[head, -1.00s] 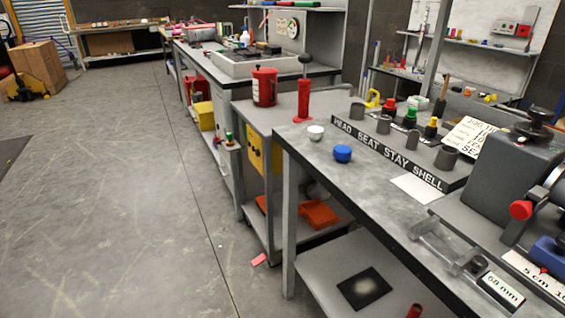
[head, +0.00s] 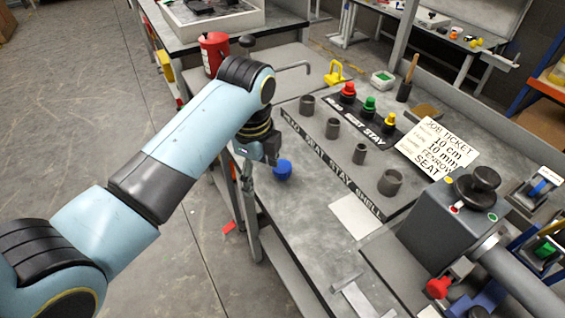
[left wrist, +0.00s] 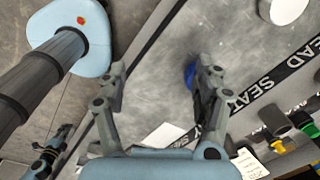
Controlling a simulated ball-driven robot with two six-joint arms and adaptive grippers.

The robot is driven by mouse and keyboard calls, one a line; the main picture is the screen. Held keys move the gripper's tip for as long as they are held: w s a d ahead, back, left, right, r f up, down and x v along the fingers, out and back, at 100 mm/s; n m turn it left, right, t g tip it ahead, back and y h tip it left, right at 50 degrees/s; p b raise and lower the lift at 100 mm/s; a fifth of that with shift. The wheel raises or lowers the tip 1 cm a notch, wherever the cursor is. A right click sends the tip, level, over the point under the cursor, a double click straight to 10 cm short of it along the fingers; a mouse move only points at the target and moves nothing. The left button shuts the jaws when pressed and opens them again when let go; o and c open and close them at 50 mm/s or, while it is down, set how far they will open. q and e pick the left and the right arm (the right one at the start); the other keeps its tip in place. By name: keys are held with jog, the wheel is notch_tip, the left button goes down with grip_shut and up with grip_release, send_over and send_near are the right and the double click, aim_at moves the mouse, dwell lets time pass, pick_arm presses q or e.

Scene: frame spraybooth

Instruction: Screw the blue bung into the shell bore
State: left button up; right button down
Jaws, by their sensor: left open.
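The blue bung (head: 283,170) stands on the grey bench top, near its left edge. My left gripper (head: 258,165) is beside it, pointing down and open. In the left wrist view, its two fingers (left wrist: 162,88) are apart, and the blue bung (left wrist: 190,74) is partly hidden behind the right finger. I cannot tell whether that finger touches it. The shell bore is the grey open cylinder (head: 390,182) by the word SHELL. A small dark jointed part, possibly my right gripper (left wrist: 48,150), shows at the lower left of the wrist view; its jaws are unclear.
Other grey cylinders (head: 332,128) stand along the lettered strip. Red, green and yellow knobbed pieces (head: 369,104) are behind them. A job ticket (head: 437,147) and a grey machine (head: 450,222) are to the right. A white round piece (left wrist: 287,9) lies beyond the bung.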

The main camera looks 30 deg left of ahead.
pick_arm(q)
jog(key=w+r+m, duration=0.2)
jog(key=w+d+r+m, duration=0.1)
jog(key=w+r+m, duration=0.1)
jog(key=shift+w+d+r+g+p, duration=0.1)
jog(key=shift+w+d+g+p, duration=0.05)
jog(key=shift+w+g+p, duration=0.15)
jog(key=w+r+m, duration=0.1)
jog(key=w+d+r+m, duration=0.1)
jog(key=m, duration=0.1)
jog(key=shift+w+r, duration=0.1)
jog(key=shift+w+m, duration=0.15)
jog(key=shift+m, duration=0.15)
send_over(282, 166)
jog(key=f, duration=0.4)
jog(key=shift+w+d+f, duration=0.2)
jog(key=shift+w+f, duration=0.15)
jog(key=shift+f, duration=0.05)
jog(key=f, duration=0.3)
jog(key=f+p, duration=0.1)
jog(key=f, duration=0.1)
jog(key=shift+s+a, duration=0.2)
jog(key=shift+s, duration=0.15)
jog(key=shift+f, duration=0.25)
jog(key=c, duration=1.3)
pick_arm(e)
jog(key=shift+a+r, duration=0.1)
jog(key=shift+r, duration=0.8)
